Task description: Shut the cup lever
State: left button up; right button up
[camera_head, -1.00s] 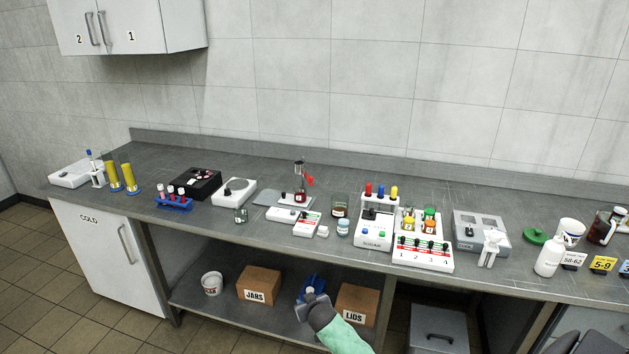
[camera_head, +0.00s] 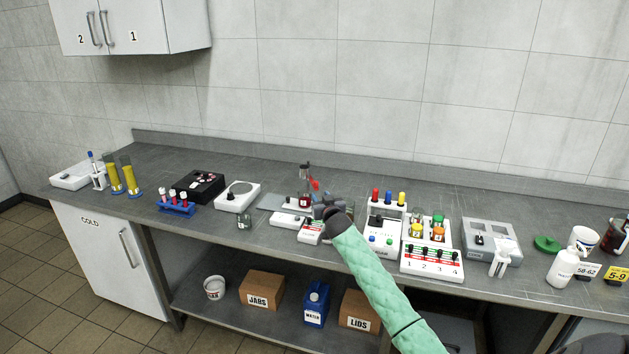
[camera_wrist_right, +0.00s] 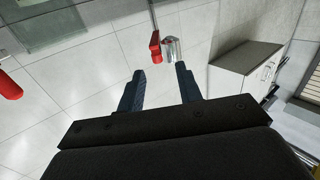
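The mixer cup (camera_head: 304,198) stands on a flat grey plate at the middle of the bench, with dark red contents low in it. Its red lever (camera_head: 315,184) sticks out to the right side of the cup, tilted. My right gripper (camera_head: 322,209) is just in front and to the right of the cup, partly hiding the area below it. In the right wrist view the fingers (camera_wrist_right: 161,80) are spread apart with nothing between them. A red lever-like part (camera_wrist_right: 155,45) and a shiny metal cylinder (camera_wrist_right: 172,48) show just beyond the fingertips. My left gripper is out of view.
A white control box (camera_head: 290,219) lies in front of the cup. A rack with red, blue and yellow knobs (camera_head: 381,225) stands to the right, and a white round-topped device (camera_head: 237,196) to the left.

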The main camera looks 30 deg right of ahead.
aim_at(317, 183)
jog(key=shift+w+d+r, duration=0.35)
jog(key=shift+w+d, duration=0.05)
jog(key=shift+w, duration=0.15)
jog(key=shift+w+d+r, duration=0.35)
jog(key=shift+w, duration=0.2)
jog(key=p+x, duration=0.2)
jog(key=x, duration=0.3)
jog(key=shift+w, duration=0.1)
jog(key=shift+w+d+r+p, duration=0.1)
jog(key=shift+w+d+p, duration=0.1)
jog(key=shift+w+p, duration=0.4)
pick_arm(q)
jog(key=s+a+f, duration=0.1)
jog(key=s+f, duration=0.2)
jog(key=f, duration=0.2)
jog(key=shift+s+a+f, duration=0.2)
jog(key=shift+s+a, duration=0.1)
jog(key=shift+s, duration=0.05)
pick_arm(e)
jog(key=shift+w, duration=0.2)
jog(key=shift+c, duration=0.2)
grip_shut()
